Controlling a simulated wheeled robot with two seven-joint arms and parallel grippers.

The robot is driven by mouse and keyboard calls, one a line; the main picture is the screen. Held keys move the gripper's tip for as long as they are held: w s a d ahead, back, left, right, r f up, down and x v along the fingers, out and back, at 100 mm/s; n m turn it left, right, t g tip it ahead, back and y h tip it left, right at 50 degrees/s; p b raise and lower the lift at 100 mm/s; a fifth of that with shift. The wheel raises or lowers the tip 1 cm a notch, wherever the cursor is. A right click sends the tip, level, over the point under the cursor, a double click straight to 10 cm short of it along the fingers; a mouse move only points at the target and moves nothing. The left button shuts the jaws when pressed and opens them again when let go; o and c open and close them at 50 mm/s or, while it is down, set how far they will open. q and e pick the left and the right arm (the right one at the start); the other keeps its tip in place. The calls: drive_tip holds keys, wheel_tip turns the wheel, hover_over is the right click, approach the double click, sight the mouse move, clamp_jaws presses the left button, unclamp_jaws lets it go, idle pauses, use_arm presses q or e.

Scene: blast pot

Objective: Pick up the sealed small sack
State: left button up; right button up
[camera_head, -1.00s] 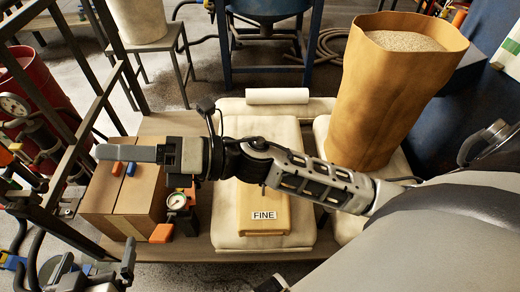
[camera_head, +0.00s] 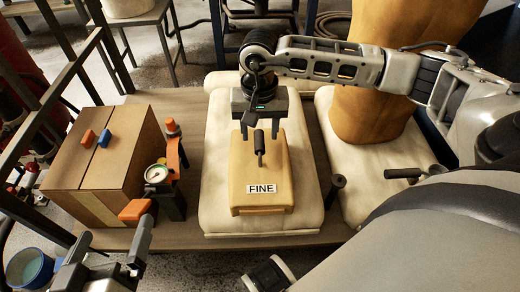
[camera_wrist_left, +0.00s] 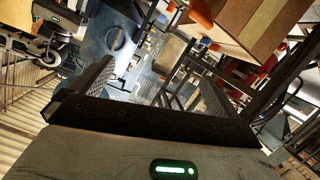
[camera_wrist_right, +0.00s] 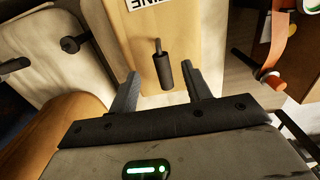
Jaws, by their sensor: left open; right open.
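The small sack (camera_head: 258,172) is a yellow-tan flat packet with a FINE label. It lies on a larger pale sack (camera_head: 222,218) on the table. A short dark upright handle (camera_head: 259,145) stands on its top; the handle also shows in the right wrist view (camera_wrist_right: 162,68). My right gripper (camera_head: 259,132) points down over the far part of the small sack, open. In the right wrist view its fingers (camera_wrist_right: 163,78) are spread to either side of the handle, without visible contact. My left gripper (camera_head: 113,238) is open and empty at lower left, away from the sack.
A cardboard box (camera_head: 105,155) stands left of the sacks, with a gauge (camera_head: 156,174) and an orange-strapped fitting beside it. A tall tan sack (camera_head: 370,115) stands at right on another pale sack (camera_head: 362,165). Dark metal rails (camera_head: 55,45) rise at far left.

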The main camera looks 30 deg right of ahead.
sight(260, 150)
wheel_tip(260, 150, down, 4)
drive_tip(key=shift+r+b, duration=0.1)
drive_tip(key=shift+b, duration=0.3)
wheel_tip(260, 150, down, 4)
drive_tip(key=shift+f+b, duration=0.15)
drive_tip(key=shift+b, duration=0.8)
drive_tip(key=shift+f, duration=0.35)
clamp_jaws()
use_arm(q)
drive_tip(key=shift+w+d+r+n+t+h, duration=0.15)
drive_tip(key=shift+d+r+n+t+h, duration=0.25)
drive_tip(key=shift+r+n+h, duration=0.25)
drive_tip(key=shift+f, duration=0.25)
use_arm(e)
drive_tip(key=shift+r, duration=0.1)
use_arm(q)
drive_tip(key=shift+r, duration=0.1)
use_arm(e)
drive_tip(key=shift+w+r, duration=0.2)
drive_tip(key=shift+w, duration=0.05)
